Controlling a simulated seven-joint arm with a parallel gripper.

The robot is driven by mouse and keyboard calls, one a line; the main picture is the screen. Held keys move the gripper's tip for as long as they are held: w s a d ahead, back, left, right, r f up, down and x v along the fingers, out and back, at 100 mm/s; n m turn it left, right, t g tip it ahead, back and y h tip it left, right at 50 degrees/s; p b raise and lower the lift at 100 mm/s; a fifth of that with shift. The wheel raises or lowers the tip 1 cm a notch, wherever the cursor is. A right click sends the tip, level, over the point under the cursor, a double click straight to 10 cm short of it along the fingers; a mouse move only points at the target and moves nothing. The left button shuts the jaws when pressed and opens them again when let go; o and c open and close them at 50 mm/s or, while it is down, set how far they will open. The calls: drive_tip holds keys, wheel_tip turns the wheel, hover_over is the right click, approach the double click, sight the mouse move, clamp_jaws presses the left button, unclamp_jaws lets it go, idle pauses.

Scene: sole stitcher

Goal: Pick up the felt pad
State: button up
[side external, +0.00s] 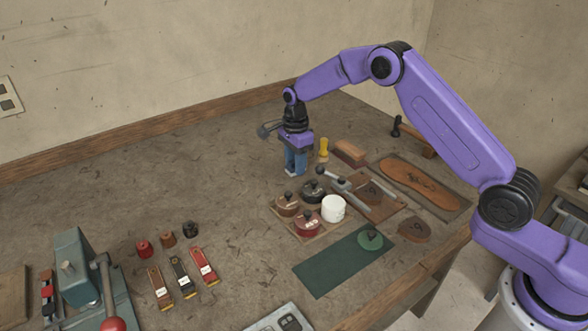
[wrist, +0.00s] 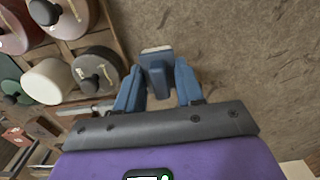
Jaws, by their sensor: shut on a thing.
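My gripper (side external: 296,165) is low over the bench, behind the tray of round lidded pots, with its blue fingers pointing down. In the wrist view, my gripper (wrist: 158,80) is shut on a small blue block with a pale face (wrist: 157,51), which looks like the felt pad. The block sits between the two fingertips, and its pale end sticks out past them. In the side view the fingers hide most of it, so I cannot tell whether it touches the bench.
The tray (wrist: 108,32) of lidded pots stands close beside my gripper. A yellow-handled tool (side external: 323,149) and a brown brush (side external: 349,153) lie to its right. A green mat (side external: 325,268) with a green disc (side external: 370,239) is nearer.

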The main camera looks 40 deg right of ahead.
drive_tip(key=s+r, duration=0.5)
drive_tip(key=r, duration=0.1)
approach(334, 202)
drive_tip(key=shift+w+d+r, duration=0.4)
drive_tip(key=shift+w+d, duration=0.15)
drive_tip(key=shift+w, duration=0.25)
drive_tip(key=shift+w+d+r, duration=0.35)
drive_tip(key=shift+w+d, duration=0.15)
drive_tip(key=shift+w, duration=0.25)
drive_tip(key=shift+o, duration=1.2)
drive_tip(key=shift+c, duration=0.8)
drive_tip(key=shift+s+a+f, duration=0.35)
drive_tip(key=shift+s+f, duration=0.15)
drive_tip(key=shift+f, duration=0.65)
drive_tip(key=shift+s+a+f, duration=0.35)
drive_tip(key=shift+s+f, duration=0.2)
drive_tip(key=shift+f, duration=0.65)
drive_tip(key=shift+s+a+f, duration=0.35)
drive_tip(key=shift+s+f, duration=0.15)
drive_tip(key=shift+f, duration=0.65)
drive_tip(key=shift+f, duration=0.6)
